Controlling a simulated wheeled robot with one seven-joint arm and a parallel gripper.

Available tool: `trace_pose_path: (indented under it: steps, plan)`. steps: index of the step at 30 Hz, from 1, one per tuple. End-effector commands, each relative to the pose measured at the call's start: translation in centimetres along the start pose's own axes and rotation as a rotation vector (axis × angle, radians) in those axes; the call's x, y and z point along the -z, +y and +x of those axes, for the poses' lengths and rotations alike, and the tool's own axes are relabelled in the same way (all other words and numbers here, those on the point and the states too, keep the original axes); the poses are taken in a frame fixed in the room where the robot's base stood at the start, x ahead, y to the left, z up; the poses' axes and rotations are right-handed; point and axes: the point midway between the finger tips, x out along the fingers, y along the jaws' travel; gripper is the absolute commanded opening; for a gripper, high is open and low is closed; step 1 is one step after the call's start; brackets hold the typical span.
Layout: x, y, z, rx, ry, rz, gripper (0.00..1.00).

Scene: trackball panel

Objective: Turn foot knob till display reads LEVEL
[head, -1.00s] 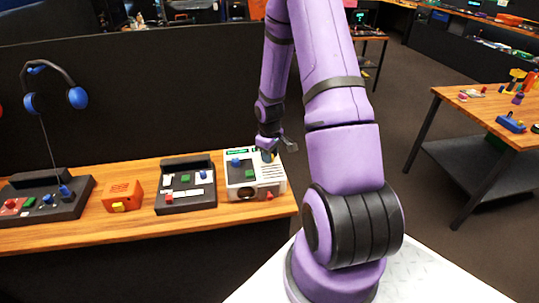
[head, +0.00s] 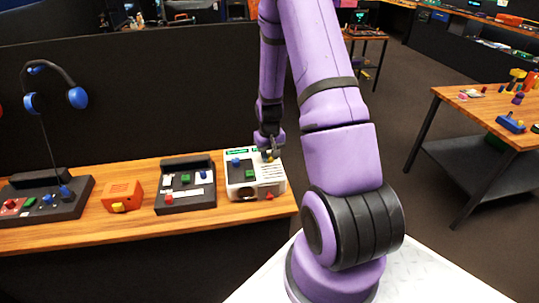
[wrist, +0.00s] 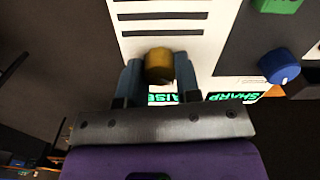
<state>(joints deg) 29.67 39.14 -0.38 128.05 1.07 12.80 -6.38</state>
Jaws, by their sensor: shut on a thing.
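The white panel box (head: 240,193) stands at the right end of the wooden bench. A yellow knob (wrist: 159,66) sits on its white, slotted face; it also shows in the head view (head: 269,159). My gripper (wrist: 158,70) has one finger on each side of this knob and is shut on it. I cannot tell from a label whether this is the foot knob. Green display text (wrist: 235,97) reads "SHARP"; another green text (wrist: 165,97), partly hidden by my gripper, ends in "AISE".
A blue knob (wrist: 279,67) and a green button (wrist: 277,5) are on the box's dark area. A red knob (head: 269,196) is at its front. A dark control panel (head: 186,200) and an orange box (head: 122,194) stand to the left. A black partition (head: 130,100) rises behind.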

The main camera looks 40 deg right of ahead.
Motion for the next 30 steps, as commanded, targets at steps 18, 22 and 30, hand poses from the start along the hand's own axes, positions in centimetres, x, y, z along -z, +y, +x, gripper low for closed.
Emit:
trace_pose_path:
  steps: [18, 22, 30]
  plan:
    - [-0.01, 0.04, -0.01, 0.0, 0.0, 0.335, 0.07]
    - [-0.01, 0.02, 0.0, 0.0, 0.0, 0.352, 0.07]
    - [-0.02, 0.02, 0.0, 0.0, 0.0, 0.357, 0.07]
